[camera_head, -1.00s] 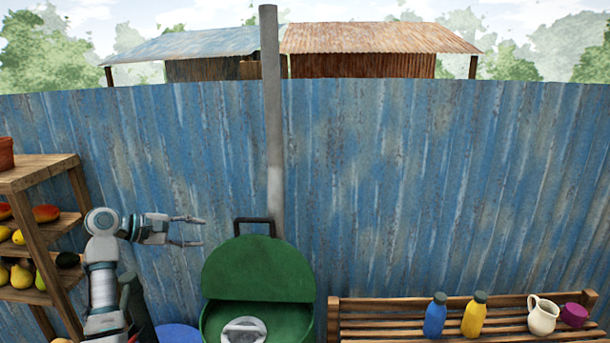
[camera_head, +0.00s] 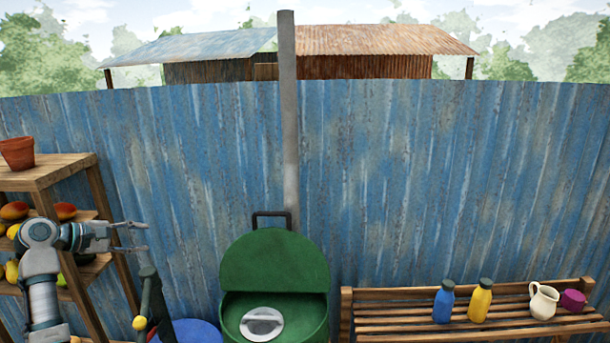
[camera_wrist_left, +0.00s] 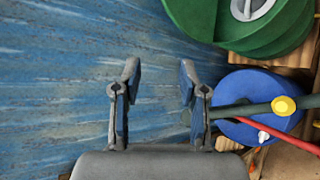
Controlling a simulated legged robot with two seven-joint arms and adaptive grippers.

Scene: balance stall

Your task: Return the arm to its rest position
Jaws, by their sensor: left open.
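My left gripper (camera_head: 140,237) is in front of the wooden fruit shelf at the left of the head view, its fingers pointing right. It is open with nothing between its fingers. In the left wrist view my left gripper (camera_wrist_left: 156,85) shows two spread fingers with the blue wall behind the gap. My left arm rises from the bottom left corner and hides part of the shelf. My right gripper is not in either view.
A wooden shelf (camera_head: 48,172) with fruit and a clay pot (camera_head: 17,153) stands left. A green lidded drum (camera_head: 275,262) stands centre, beside a blue round object (camera_head: 190,331). A bench (camera_head: 400,318) at right holds a blue bottle (camera_head: 443,302), yellow bottle (camera_head: 480,301), jug (camera_head: 543,302) and purple cup (camera_head: 573,300).

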